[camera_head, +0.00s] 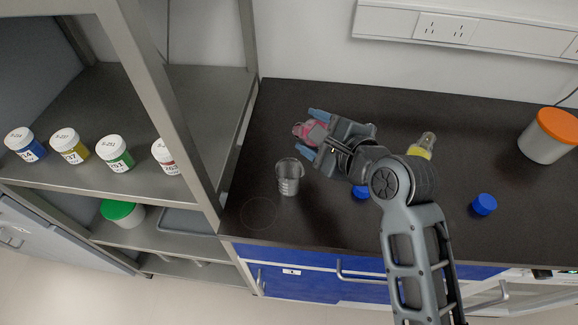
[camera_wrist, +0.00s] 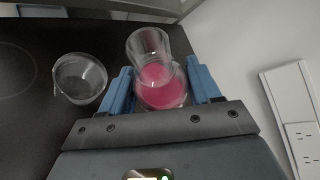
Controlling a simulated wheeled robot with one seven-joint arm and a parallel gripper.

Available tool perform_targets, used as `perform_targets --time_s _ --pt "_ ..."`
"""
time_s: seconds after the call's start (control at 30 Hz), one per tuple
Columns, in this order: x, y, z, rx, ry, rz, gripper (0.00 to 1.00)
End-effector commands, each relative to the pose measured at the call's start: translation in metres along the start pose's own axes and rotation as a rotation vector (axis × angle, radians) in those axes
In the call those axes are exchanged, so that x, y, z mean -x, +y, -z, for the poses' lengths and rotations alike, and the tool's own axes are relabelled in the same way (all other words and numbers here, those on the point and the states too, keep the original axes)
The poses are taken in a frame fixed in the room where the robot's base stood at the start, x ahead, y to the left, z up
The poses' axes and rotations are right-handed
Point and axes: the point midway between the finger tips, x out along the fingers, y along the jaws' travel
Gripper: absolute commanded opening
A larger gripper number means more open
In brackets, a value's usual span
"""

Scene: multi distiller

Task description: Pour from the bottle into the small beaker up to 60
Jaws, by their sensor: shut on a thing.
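My gripper (camera_head: 312,132) is shut on a clear glass bottle (camera_wrist: 150,46) that holds pink liquid (camera_wrist: 162,88). In the wrist view the bottle lies between the blue fingers, its open neck pointing away from the palm. In the head view the bottle (camera_head: 303,130) shows as a pink patch at the fingertips, partly hidden by them. The small beaker (camera_head: 289,178) is clear and stands upright on the dark bench, below the gripper in the head view. It also shows left of the bottle in the wrist view (camera_wrist: 80,78), apart from it, with no pink liquid visible inside.
A flask with yellow liquid (camera_head: 420,150) stands behind my arm. Blue caps (camera_head: 484,204) lie on the bench (camera_head: 270,110). A white jar with an orange lid (camera_head: 548,136) is at the right. A shelf post (camera_head: 150,90) and labelled jars (camera_head: 68,144) are left.

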Motion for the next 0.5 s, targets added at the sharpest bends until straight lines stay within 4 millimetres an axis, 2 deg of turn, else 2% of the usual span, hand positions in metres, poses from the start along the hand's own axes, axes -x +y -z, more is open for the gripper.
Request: perform_targets --time_s 0.5 --pt "-0.0005 -0.0003 0.0007 0.028 0.005 0.013 0.25"
